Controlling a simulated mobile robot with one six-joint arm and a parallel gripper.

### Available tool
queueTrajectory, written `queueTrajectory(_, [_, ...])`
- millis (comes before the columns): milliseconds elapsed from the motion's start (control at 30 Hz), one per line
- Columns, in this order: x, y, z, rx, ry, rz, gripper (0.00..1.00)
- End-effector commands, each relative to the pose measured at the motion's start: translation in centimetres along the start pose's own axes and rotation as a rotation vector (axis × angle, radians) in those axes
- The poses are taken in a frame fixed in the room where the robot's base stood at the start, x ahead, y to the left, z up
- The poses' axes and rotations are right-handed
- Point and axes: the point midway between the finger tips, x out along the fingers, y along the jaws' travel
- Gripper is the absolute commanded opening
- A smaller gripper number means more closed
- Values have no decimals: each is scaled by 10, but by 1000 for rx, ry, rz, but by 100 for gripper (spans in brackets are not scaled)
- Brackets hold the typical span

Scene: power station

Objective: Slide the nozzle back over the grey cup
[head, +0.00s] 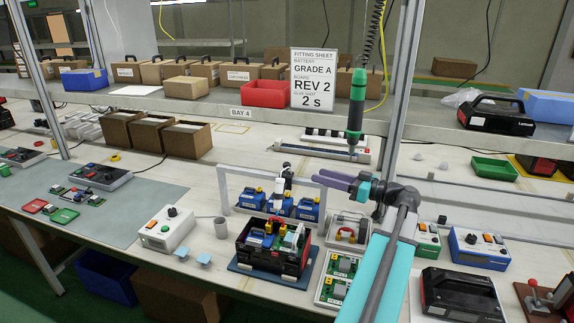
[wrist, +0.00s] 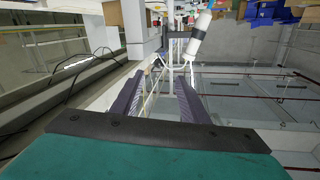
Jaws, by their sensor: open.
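The white nozzle (head: 287,174), with dark parts, hangs on the white overhead frame (head: 255,169) near its middle, above blue units. A tilted white cylinder (wrist: 201,32) in the wrist view looks like the nozzle; it lies beyond and right of my fingertips. The grey cup (head: 221,228) stands on the bench by the frame's left foot, well left of the nozzle. My gripper (head: 322,179) is right of the nozzle, its purple fingers pointing left towards it. The fingers are apart and empty in the wrist view (wrist: 158,78). Nothing hides the cup's rim.
A black-and-red tray of parts (head: 275,246) stands on the bench in front of the frame. A control box (head: 166,229) is left of the cup. A green-and-black driver (head: 356,112) hangs from a coiled cord above my gripper. Blue units (head: 252,201) stand under the frame.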

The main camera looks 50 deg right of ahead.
Motion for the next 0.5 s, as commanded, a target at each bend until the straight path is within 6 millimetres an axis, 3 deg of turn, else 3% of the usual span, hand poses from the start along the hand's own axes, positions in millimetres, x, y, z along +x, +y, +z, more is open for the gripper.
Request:
queueTrajectory(267, [2, 0, 0, -2, 0, -1, 41])
queueTrajectory(500, [19, 0, -1, -2, 0, -1, 41])
